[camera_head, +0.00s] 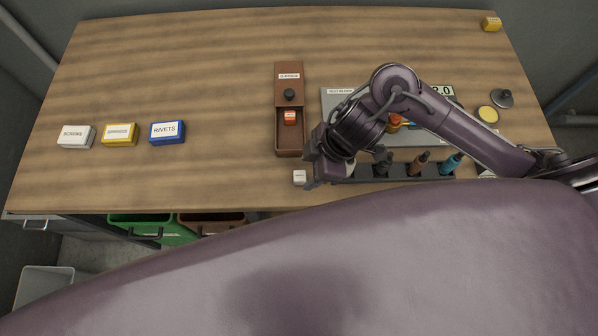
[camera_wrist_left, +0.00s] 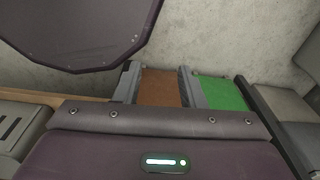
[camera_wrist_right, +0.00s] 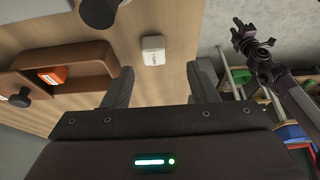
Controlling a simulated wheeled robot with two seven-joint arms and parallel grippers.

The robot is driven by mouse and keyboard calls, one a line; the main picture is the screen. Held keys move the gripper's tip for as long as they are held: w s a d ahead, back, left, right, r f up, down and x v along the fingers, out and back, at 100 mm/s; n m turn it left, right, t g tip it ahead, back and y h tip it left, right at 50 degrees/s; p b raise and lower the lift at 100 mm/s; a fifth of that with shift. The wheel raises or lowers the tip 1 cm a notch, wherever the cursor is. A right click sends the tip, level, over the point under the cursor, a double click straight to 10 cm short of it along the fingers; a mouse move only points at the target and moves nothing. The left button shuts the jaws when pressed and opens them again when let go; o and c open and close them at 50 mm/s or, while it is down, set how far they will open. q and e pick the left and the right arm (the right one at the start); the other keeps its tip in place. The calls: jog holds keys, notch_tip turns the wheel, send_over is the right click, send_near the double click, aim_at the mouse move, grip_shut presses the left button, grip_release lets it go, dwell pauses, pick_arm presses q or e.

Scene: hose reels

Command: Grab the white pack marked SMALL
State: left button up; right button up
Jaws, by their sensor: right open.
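A small white pack (camera_head: 300,177) lies on the table near its front edge, just left of my right gripper (camera_head: 311,168). In the right wrist view the white pack (camera_wrist_right: 153,50) lies ahead of the fingertips, between their lines. Its dark label is too small to read surely. My right gripper (camera_wrist_right: 161,76) is open and empty, with the pack apart from its fingers. In the left wrist view my left gripper (camera_wrist_left: 158,72) is open and empty, with bins behind it. The head view does not show the left gripper.
A brown box (camera_head: 289,138) with a knobbed lid and an orange pack (camera_head: 290,117) stands beside the white pack. A dark rack (camera_head: 400,171) lies under my right arm. White (camera_head: 76,136), yellow (camera_head: 120,134) and blue (camera_head: 167,132) boxes sit at left.

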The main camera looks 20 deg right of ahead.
aim_at(301, 175)
jog(key=x, duration=0.4)
jog(key=shift+w+d, duration=0.2)
jog(key=shift+w, duration=0.1)
jog(key=shift+w+a+f, duration=0.15)
jog(key=shift+a+f, duration=0.05)
jog(key=shift+f, duration=0.35)
pick_arm(q)
jog(key=shift+s, duration=0.1)
pick_arm(e)
jog(key=c, duration=1)
jog(key=shift+c, duration=0.2)
